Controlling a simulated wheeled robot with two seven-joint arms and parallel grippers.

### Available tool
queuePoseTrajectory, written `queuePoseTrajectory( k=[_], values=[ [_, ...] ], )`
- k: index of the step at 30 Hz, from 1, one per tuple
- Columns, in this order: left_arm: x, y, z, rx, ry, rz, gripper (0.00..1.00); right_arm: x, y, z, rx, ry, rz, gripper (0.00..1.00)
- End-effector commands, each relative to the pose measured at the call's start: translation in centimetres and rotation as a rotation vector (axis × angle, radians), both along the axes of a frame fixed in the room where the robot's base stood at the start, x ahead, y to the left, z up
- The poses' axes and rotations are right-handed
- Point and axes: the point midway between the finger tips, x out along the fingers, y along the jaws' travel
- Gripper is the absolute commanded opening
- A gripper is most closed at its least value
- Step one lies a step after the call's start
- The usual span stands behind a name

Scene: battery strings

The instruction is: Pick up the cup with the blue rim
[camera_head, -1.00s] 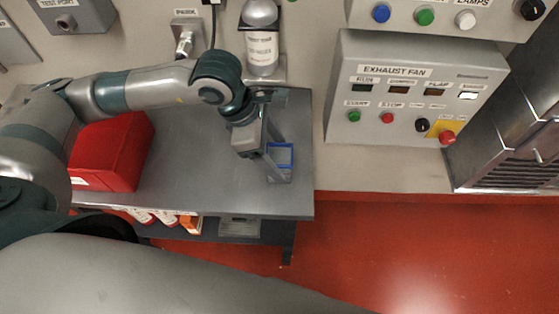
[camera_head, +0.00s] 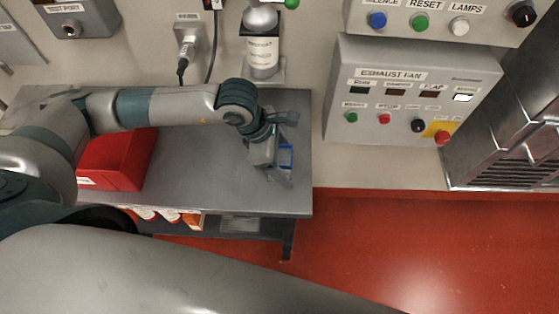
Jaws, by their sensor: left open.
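The cup with the blue rim (camera_head: 287,157) stands near the right end of the grey table (camera_head: 205,175). Only part of its blue rim and its clear body shows. My left gripper (camera_head: 280,172) is open and points down at the cup, covering its left side. I cannot tell whether the fingers are around the cup or only beside it. My right gripper is not in view.
A red box (camera_head: 118,160) stands on the left of the table, under my left arm. A labelled cylinder (camera_head: 263,50) is on the wall behind the table. An exhaust fan panel (camera_head: 410,95) is to the right. The table's middle is clear.

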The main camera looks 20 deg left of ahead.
Motion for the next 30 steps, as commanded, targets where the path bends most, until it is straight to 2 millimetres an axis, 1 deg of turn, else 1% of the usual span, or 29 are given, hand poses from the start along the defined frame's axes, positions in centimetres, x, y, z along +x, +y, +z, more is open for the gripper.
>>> queuePoseTrajectory(
  k=[14,15,17,18,19,20,30],
  values=[
    [0.02,-0.03,-0.13,0.000,0.000,0.000,0.69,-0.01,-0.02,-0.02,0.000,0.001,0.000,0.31],
    [0.02,-0.02,-0.12,0.000,0.000,0.000,0.59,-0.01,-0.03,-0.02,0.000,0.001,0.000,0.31],
    [0.03,-0.02,-0.12,0.000,0.000,0.000,0.45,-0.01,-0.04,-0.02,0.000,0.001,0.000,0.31],
    [0.03,-0.02,-0.12,0.000,0.000,0.000,0.35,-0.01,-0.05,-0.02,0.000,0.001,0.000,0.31],
    [0.03,-0.02,-0.12,0.000,-0.001,0.000,0.28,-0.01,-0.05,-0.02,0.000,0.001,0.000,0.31],
    [0.03,-0.02,-0.12,0.000,-0.001,0.000,0.25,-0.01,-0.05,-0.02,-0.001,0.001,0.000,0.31],
    [0.05,-0.02,-0.01,0.000,-0.001,-0.001,0.25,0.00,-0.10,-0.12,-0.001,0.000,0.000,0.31]
  ],
)
